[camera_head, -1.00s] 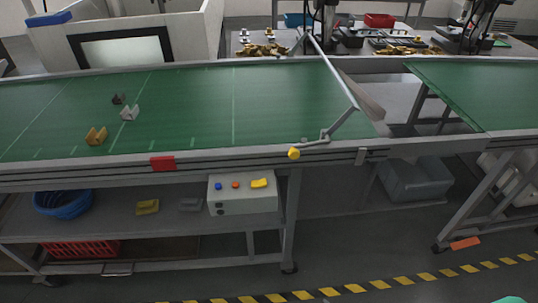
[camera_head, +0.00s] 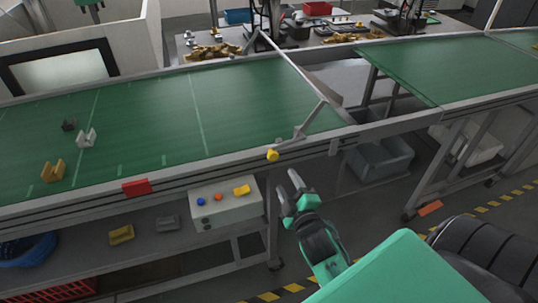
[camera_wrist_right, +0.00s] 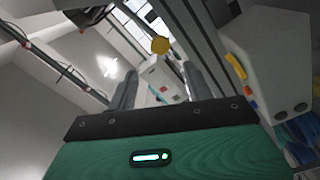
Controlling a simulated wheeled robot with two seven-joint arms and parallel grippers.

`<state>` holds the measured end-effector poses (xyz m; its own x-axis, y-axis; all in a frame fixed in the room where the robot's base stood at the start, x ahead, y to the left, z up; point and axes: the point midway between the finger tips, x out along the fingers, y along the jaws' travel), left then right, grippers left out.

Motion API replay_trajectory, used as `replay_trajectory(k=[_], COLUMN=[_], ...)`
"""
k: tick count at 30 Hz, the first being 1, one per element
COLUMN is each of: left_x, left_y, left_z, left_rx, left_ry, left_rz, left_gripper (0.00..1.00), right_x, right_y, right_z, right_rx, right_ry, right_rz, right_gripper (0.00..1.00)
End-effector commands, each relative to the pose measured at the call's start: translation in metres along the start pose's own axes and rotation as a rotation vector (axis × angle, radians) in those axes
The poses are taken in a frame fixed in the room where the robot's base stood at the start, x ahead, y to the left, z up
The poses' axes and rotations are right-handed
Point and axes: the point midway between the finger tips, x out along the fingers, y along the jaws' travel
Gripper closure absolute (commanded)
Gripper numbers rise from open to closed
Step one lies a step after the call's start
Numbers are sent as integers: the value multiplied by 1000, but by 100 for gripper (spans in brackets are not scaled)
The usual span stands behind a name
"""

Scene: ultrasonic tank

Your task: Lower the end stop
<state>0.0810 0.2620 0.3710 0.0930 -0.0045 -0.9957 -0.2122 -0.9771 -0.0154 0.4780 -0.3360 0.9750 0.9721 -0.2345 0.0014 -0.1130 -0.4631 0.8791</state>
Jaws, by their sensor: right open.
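The end stop (camera_head: 297,69) is a thin grey bar raised above the green belt near its right end. Its lever (camera_head: 312,118) runs down to a round yellow knob (camera_head: 272,154) at the belt's front rail. My right gripper (camera_head: 289,185) is open and empty, in front of the rail, just below and right of the knob in the picture. In the right wrist view the knob (camera_wrist_right: 160,45) shows beyond the gap between the two grey fingers (camera_wrist_right: 158,86), apart from them. My left gripper is not in view.
A control box (camera_head: 226,203) with buttons stands on the shelf below. A grey bin (camera_head: 382,160) is under the gap before the second belt (camera_head: 440,75).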

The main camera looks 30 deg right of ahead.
Motion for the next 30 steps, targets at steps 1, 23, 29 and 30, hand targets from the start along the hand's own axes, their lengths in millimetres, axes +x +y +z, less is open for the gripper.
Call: replay_trajectory(k=[1,23,29,30], left_x=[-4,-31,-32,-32], left_y=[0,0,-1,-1], left_z=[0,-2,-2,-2], left_rx=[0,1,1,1], left_ry=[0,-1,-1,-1], left_rz=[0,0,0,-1], left_gripper=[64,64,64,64], right_x=[9,118,124,124], right_y=[2,1,0,0], right_z=[-2,-1,0,0], right_rx=[0,1,1,1], right_ry=[1,1,0,1], right_rz=[1,0,-1,-1], right_gripper=[48,48,48,48])
